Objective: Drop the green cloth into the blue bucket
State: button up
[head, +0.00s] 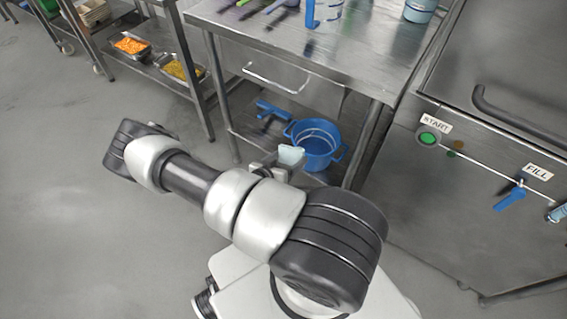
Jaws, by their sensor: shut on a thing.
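The blue bucket (324,160) stands on the lower shelf under the steel table, its open top facing up and a handle at its side. My gripper (283,166) is just left of the bucket in the picture, partly in front of it. It is shut on a small pale bluish-green piece, which looks like the green cloth (291,154). The cloth overlaps the bucket's left side in this view; I cannot tell whether it is over the opening or in front of the wall. My fingertips are small and partly hidden.
A blue tool (274,110) lies behind the bucket on the shelf. The steel table (345,50) overhangs the shelf, with a drawer (275,80) and legs nearby. A steel machine (480,190) stands at right. The floor (80,230) at left is clear.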

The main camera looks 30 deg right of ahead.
jog(key=x, duration=0.3)
jog(key=shift+w+d+r, duration=0.1)
jog(key=shift+w+d, duration=0.05)
jog(key=shift+d, duration=0.15)
jog(key=w+d+b, duration=0.2)
jog(key=d+b, duration=0.1)
jog(key=d, duration=0.3)
jog(key=w+d+b, duration=0.2)
jog(key=w+d, duration=0.1)
jog(key=d, duration=0.4)
jog(key=shift+w+d+f+b, duration=0.3)
jog(key=shift+b, duration=0.1)
jog(key=o, duration=1.2)
jog(key=shift+a, duration=0.1)
